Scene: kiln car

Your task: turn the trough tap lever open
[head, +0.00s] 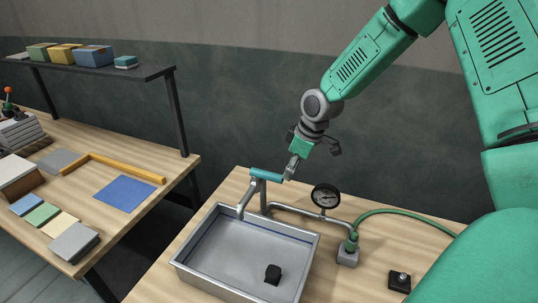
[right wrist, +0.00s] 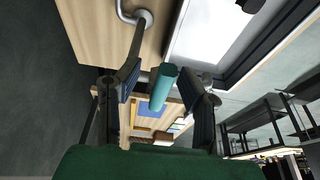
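The trough tap's teal lever (head: 265,174) lies roughly crosswise on top of the grey tap pipe (head: 243,205) above the metal trough (head: 310,246). My right gripper (head: 291,170) is at the lever's right end in the head view. In the right wrist view the teal lever (right wrist: 161,90) shows end-on between the two dark fingers of my right gripper (right wrist: 163,82). The fingers are apart, with a visible gap on each side of the lever. Contact with the lever does not show. My left gripper is not in view.
A green hose (head: 400,214) runs from a grey fitting (head: 347,254). A small black block (head: 273,274) lies in the trough. A bench with tiles and a shelf (head: 90,69) stand at left.

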